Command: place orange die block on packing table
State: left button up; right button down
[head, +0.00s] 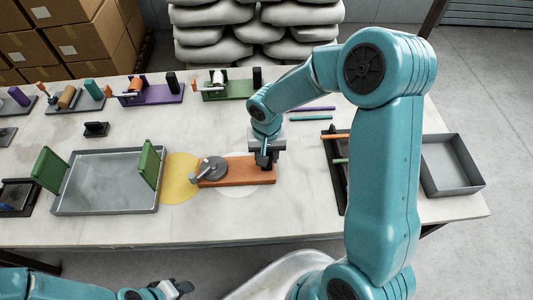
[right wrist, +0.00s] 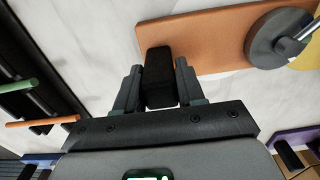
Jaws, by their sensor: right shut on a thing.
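The orange die block (head: 240,171) is a flat orange plate with a round grey disc and lever (head: 211,170) at its left end. It lies on or just above the packing table (head: 290,215), across a white circle (head: 232,191) and the edge of a yellow circle (head: 178,180). My right gripper (head: 265,160) is at its right end. In the right wrist view my right gripper (right wrist: 158,85) is shut on the block's black upright post (right wrist: 158,75), and the orange plate (right wrist: 215,38) extends beyond. My left gripper (head: 180,287) is low at the front, away from the table; its jaws are unclear.
A grey tray (head: 105,206) with green end plates stands at left. A dark rack (head: 338,198) with coloured rods stands right of the block, and a grey bin (head: 450,180) further right. Purple (head: 155,97) and green (head: 228,94) fixtures stand at the back. Bare table lies in front.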

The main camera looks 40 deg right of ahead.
jog(key=shift+s+a, duration=0.1)
jog(key=shift+b, duration=0.3)
jog(key=c, duration=0.7)
grip_release()
jog(key=shift+f, duration=0.1)
jog(key=shift+r, duration=0.2)
notch_tip(320, 180, up, 11)
jog(key=shift+r, duration=0.5)
